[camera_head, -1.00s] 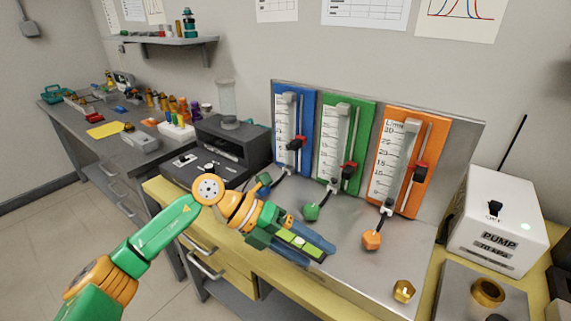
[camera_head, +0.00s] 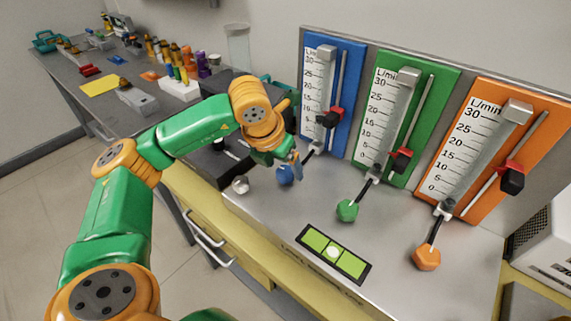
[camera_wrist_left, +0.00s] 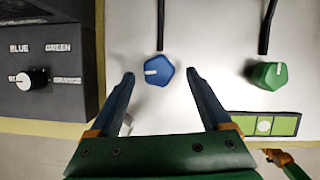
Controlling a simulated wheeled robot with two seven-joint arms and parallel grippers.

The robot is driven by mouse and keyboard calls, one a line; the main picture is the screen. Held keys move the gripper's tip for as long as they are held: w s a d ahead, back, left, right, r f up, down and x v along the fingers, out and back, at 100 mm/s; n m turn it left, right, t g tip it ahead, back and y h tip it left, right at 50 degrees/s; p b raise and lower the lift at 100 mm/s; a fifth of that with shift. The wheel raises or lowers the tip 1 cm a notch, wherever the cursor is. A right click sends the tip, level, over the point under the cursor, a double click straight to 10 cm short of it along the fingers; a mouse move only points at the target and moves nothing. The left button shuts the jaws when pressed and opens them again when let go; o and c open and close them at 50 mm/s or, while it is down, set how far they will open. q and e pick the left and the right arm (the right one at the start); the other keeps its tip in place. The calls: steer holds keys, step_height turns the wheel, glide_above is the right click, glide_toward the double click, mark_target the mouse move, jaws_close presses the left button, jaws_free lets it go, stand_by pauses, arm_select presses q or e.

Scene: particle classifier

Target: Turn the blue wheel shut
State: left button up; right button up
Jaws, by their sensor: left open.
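The blue wheel (camera_head: 285,175) is a small faceted knob on the metal bench plate, below the blue flow panel (camera_head: 327,90). In the left wrist view the blue wheel (camera_wrist_left: 158,71) has a white mark pointing left. My left gripper (camera_head: 292,160) is open, and its two blue fingers (camera_wrist_left: 160,77) stand one on each side of the wheel with gaps, touching nothing that I can see. I cannot tell how high the fingertips are. In the head view the gripper partly hides the wheel's surroundings.
The green wheel (camera_head: 347,210) and orange wheel (camera_head: 426,259) stand to the right. A green-lit level strip (camera_head: 333,253) lies on the plate in front. A dark box with a selector knob (camera_wrist_left: 33,80) stands left of the blue wheel.

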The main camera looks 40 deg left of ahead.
arm_select(q)
steer(key=shift+x, duration=0.9)
steer(key=shift+a+r, duration=0.1)
jaws_close()
